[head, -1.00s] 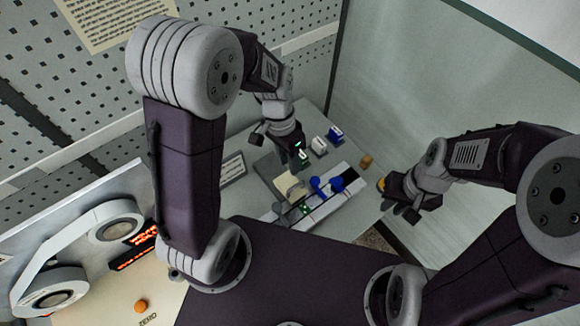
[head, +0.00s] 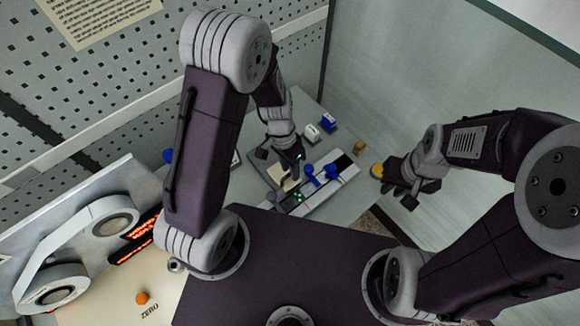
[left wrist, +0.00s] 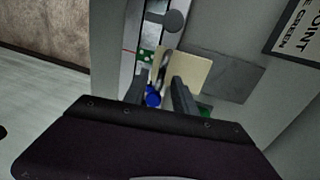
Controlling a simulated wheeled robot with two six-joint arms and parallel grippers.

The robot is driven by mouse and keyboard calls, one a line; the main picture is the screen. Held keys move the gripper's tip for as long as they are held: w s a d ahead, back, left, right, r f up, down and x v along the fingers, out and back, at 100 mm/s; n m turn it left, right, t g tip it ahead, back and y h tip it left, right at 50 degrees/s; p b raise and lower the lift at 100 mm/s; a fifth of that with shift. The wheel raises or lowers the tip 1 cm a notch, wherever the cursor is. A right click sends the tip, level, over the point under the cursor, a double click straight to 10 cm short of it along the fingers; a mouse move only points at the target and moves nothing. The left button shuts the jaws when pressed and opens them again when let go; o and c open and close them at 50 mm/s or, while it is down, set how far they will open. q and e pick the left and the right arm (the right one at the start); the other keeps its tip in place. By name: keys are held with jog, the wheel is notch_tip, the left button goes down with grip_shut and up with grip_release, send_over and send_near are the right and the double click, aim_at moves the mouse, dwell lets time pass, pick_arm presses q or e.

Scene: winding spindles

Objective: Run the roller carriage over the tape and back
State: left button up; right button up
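The roller carriage, with blue parts (head: 331,171), sits on a long white-and-black rail unit (head: 345,163) on the bench. A cream pad (head: 287,182) lies beside the rail; I cannot tell whether it is the tape. My left gripper (head: 294,172) is just above the pad and rail, left of the blue parts. In the left wrist view its two dark fingers (left wrist: 160,94) are apart, with a blue part (left wrist: 153,98) visible beyond the gap and the cream pad (left wrist: 190,66) behind. Contact is unclear. My right gripper (head: 403,197) hangs right of the bench, fingers apart and empty.
A white block (head: 312,133) and a blue block (head: 328,122) stand behind the rail. A small brown piece (head: 359,147) is near the bench's right edge. A grey plate (left wrist: 222,76) lies beside the pad. A console with red displays (head: 135,238) is at lower left.

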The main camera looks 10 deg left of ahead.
pick_arm(q)
jog(key=shift+a, duration=0.15)
grip_shut()
dwell(1.1)
